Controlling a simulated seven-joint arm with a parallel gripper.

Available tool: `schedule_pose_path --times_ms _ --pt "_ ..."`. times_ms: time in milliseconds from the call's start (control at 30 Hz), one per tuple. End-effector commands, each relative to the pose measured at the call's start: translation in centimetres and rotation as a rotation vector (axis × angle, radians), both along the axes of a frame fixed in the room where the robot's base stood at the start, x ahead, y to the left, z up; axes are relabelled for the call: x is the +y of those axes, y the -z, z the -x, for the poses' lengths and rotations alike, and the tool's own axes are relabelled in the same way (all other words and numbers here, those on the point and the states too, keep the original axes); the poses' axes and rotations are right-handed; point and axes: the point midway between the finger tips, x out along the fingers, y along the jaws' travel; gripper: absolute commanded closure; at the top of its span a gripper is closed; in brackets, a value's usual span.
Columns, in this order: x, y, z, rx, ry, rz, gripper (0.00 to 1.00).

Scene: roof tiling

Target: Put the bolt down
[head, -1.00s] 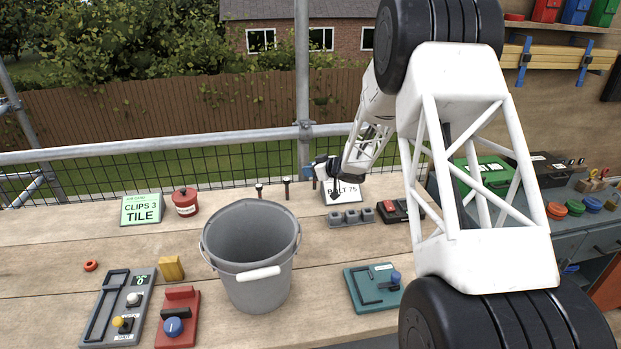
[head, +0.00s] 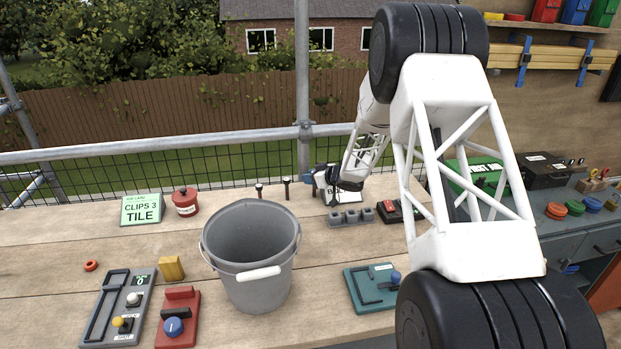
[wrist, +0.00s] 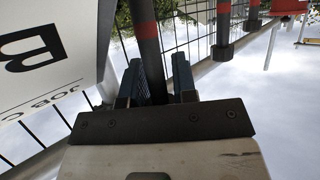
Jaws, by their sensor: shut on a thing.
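My gripper (wrist: 155,82) is shut on a dark bolt (wrist: 147,45) with a red band, which runs between the two blue fingers in the wrist view. In the head view my gripper (head: 318,176) is at the back of the bench, by the white card, and the held bolt is hard to make out there. Two other dark bolts (head: 259,190) (head: 286,187) stand upright to its left; red-banded dark rods also show in the wrist view (wrist: 223,30). Whether the held bolt touches the bench cannot be told.
A white card (wrist: 45,55) lettered "B" is close beside my gripper. A grey block with several sockets (head: 350,218) and a red-black device (head: 389,210) lie in front. A grey bucket (head: 262,292) stands mid-bench. A mesh rail (head: 190,168) runs behind.

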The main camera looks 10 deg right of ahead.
Motion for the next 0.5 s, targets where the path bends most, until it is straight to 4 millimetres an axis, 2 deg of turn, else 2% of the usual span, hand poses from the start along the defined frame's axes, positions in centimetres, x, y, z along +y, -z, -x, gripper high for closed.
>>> schedule_pose_path --times_ms 367,400,500 --pt "0.01 0.30 0.02 0.000 0.000 0.000 0.98" --pt "0.00 0.31 0.01 0.000 0.000 0.000 0.71" --pt "0.01 0.30 0.02 0.000 0.000 0.000 0.55"
